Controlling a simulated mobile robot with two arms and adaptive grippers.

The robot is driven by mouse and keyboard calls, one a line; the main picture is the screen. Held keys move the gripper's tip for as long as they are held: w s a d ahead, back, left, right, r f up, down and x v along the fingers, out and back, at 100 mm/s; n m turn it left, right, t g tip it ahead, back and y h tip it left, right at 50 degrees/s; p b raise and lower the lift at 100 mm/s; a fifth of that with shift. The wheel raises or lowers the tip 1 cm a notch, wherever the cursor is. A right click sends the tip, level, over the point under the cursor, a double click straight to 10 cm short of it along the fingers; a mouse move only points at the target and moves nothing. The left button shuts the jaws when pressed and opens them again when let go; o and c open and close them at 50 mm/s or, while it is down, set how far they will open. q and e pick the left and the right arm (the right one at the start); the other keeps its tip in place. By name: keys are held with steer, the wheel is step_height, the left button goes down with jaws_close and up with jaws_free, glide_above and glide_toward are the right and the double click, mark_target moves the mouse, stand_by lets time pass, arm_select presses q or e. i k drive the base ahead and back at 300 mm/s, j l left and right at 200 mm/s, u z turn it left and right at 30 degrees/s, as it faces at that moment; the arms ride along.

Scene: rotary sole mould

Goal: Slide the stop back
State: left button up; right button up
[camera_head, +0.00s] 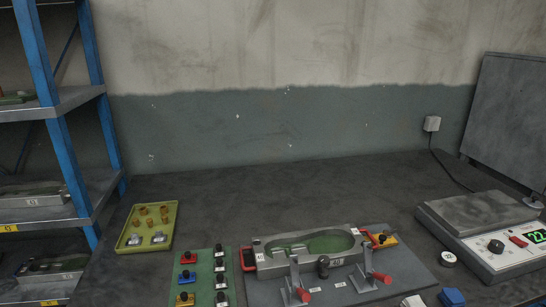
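A grey sole mould (311,248) with a green sole-shaped cavity lies on a dark fixture plate (345,291) at the front of the table. Two toggle clamps with red handles, a left one (295,285) and a right one (370,275), stand along its front side. A dark round knob (323,266) sits between them. A red block (247,258) is at the mould's left end. An orange piece (382,241) with a dark knob and a red part are at its right end. I cannot tell for certain which piece is the stop. Neither gripper is in view.
A yellow-green tray (126,240) with small brown and metal parts lies at left. A green board (206,258) holds several coloured and black knobbed pieces. A scale-like device (482,212) stands at right. A blue-post shelf (98,75) is far left. The table's back is clear.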

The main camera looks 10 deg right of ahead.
mark_target(381, 239)
steer(key=l+u, duration=0.15)
steer(key=l, duration=0.25)
steer(key=k+l+u, duration=0.15)
steer(key=l, duration=0.25)
steer(key=l+u, duration=0.15)
steer(key=l, duration=0.25)
steer(key=k+l+u, duration=0.15)
steer(key=l, duration=0.25)
